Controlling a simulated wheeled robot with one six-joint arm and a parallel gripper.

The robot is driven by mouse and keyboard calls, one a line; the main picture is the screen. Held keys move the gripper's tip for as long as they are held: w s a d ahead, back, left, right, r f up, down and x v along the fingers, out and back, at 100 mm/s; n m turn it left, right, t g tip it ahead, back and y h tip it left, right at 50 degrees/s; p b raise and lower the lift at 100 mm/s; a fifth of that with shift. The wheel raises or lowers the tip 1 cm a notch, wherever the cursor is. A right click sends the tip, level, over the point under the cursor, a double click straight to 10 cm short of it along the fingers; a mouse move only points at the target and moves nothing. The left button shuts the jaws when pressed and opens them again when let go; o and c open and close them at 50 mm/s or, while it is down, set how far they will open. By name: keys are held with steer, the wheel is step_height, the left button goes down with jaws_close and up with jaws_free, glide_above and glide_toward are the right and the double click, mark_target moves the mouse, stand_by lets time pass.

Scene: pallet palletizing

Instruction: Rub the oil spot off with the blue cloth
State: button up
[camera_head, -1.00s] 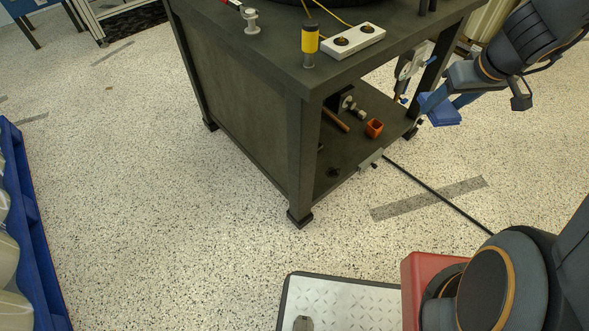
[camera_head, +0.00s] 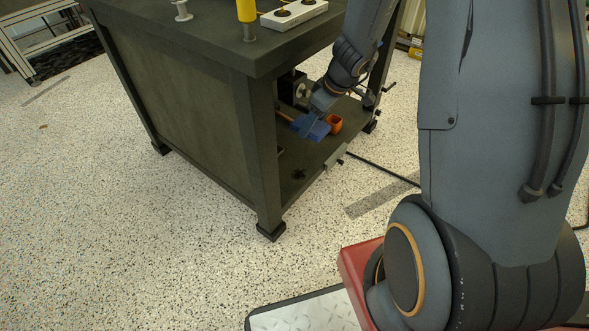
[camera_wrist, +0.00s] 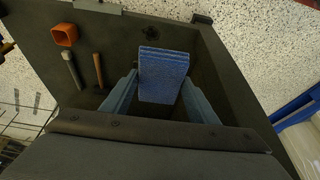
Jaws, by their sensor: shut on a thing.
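The blue cloth (camera_head: 312,129) is a folded pad in the jaws of my gripper (camera_head: 318,117), over the lower shelf (camera_head: 312,160) of the dark workbench. In the wrist view the cloth (camera_wrist: 163,72) shows between the two fingers of my gripper (camera_wrist: 162,92). A small dark spot (camera_head: 299,174), which looks like the oil spot, lies on the shelf near the front leg. It also shows in the wrist view (camera_wrist: 152,33), just beyond the cloth's far edge. I cannot tell whether the cloth touches the shelf.
An orange square cup (camera_head: 335,124) stands on the shelf beside the cloth. A wooden-handled tool (camera_wrist: 98,70) and a grey-handled tool (camera_wrist: 70,70) lie near it. The bench top (camera_head: 190,35) hangs over the shelf, and a front leg (camera_head: 264,160) stands close to the spot.

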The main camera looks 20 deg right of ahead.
mark_target(304, 167)
steer(key=shift+w+a+f+n+g+y+b, duration=0.2)
steer(key=shift+w+a+f+n+b, duration=0.6)
steer(key=shift+f+b, duration=2.7)
steer(key=shift+w+a+f+n+g+y+b, duration=0.1)
steer(key=shift+w+a+f+n+y+b, duration=0.7)
steer(key=shift+f, duration=5)
steer(key=shift+w+a+f+n+g+h+b, duration=0.1)
steer(key=shift+w+f+n+h+b, duration=0.25)
steer(key=shift+w+f+b, duration=2.15)
steer(key=shift+s+f+b, duration=0.35)
steer(key=shift+s+f, duration=0.1)
steer(key=shift+f, duration=0.45)
steer(key=shift+s+f+b, duration=0.4)
steer(key=shift+f, duration=0.55)
steer(key=shift+s+f+b, duration=0.35)
steer(key=shift+s+f, duration=0.1)
steer(key=shift+f, duration=0.45)
steer(key=shift+d, duration=0.1)
steer(key=shift+w+d+r+p, duration=0.15)
steer(key=shift+w+d+p, duration=0.25)
steer(key=shift+w+d, duration=0.65)
steer(key=shift+d, duration=0.3)
steer(key=shift+w+d, duration=0.4)
steer(key=shift+d, duration=0.25)
steer(key=shift+w+d+p, duration=0.35)
steer(key=shift+w+d, duration=0.35)
steer(key=shift+d, duration=0.2)
steer(key=shift+w+d, duration=0.1)
steer(key=shift+f+b, duration=0.25)
steer(key=shift+b, duration=0.15)
